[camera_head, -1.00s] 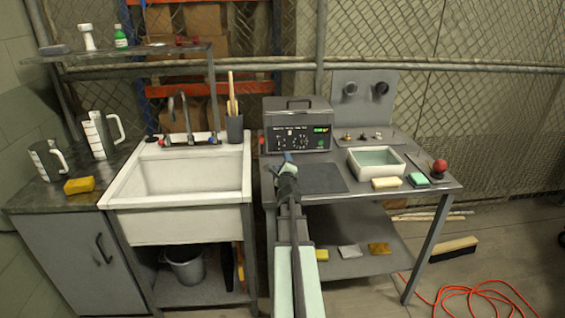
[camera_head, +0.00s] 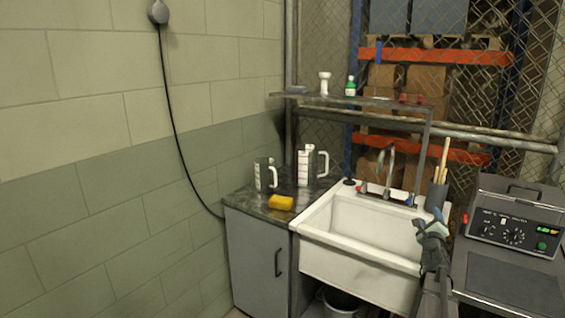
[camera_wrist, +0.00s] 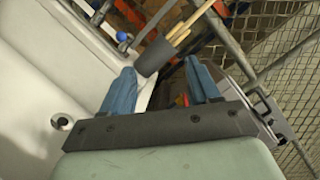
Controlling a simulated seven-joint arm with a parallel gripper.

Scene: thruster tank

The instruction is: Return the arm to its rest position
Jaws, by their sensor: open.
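My gripper (camera_head: 433,232) is at the right of the head view, in front of the sink's right rim. In the wrist view my gripper (camera_wrist: 160,88) shows two blue fingers spread apart with nothing between them. The white sink (camera_head: 345,262) is to its left. The grey cup (camera_head: 436,195) with wooden-handled tools stands on the rim just behind it. The same cup (camera_wrist: 153,57) shows beyond the fingers in the wrist view.
A control box (camera_head: 515,225) stands on the bench to the right. A metal shelf (camera_head: 375,106) spans above the sink. A wall is at far left.

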